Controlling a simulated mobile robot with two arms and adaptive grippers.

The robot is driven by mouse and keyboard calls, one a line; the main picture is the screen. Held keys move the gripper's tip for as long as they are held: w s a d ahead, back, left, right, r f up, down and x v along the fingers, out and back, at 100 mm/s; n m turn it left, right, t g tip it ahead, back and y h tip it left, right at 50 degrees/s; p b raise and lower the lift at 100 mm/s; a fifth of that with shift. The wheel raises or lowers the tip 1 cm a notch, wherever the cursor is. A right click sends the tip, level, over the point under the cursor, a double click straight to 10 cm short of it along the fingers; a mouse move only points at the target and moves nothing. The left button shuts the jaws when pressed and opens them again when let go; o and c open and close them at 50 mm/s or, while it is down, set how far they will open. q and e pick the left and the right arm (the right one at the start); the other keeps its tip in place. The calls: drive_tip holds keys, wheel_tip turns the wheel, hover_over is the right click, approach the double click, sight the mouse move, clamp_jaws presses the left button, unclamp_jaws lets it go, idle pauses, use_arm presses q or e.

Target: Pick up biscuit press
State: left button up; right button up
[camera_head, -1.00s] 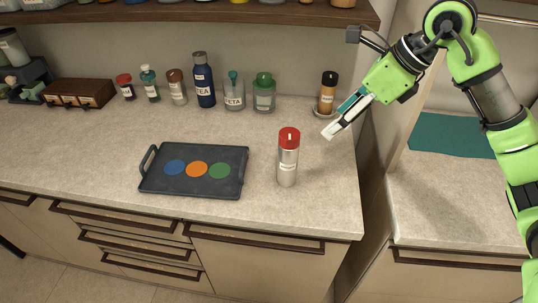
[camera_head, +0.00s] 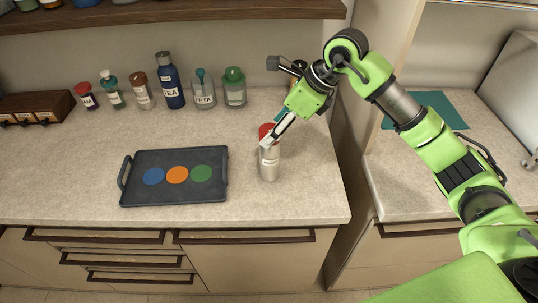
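A silver cylinder with a red top, which I take to be the biscuit press (camera_head: 269,164), stands upright on the counter, right of the black tray. Its label is too small to read. My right gripper (camera_head: 273,134) comes in from the upper right, and its fingers overlap the red top in the picture. I cannot tell whether they touch it or how far apart they are. Part of the red top is hidden behind the fingers. My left gripper is not in view.
A black tray (camera_head: 138,191) with blue, orange and green discs lies left of the cylinder. Several jars and bottles, including a blue TEA bottle (camera_head: 171,86), line the wall. The counter's front edge (camera_head: 270,224) is near. A teal mat (camera_head: 430,108) lies to the right.

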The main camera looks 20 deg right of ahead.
sight(270, 158)
drive_tip(key=p+x, duration=0.1)
drive_tip(key=x, duration=0.2)
drive_tip(key=shift+w+d+f+p, duration=0.1)
drive_tip(key=shift+d+f+p, duration=0.05)
drive_tip(key=shift+f+p, duration=0.2)
drive_tip(key=shift+w+f, duration=0.15)
drive_tip(key=shift+f, duration=0.15)
clamp_jaws()
drive_tip(key=shift+r, duration=0.1)
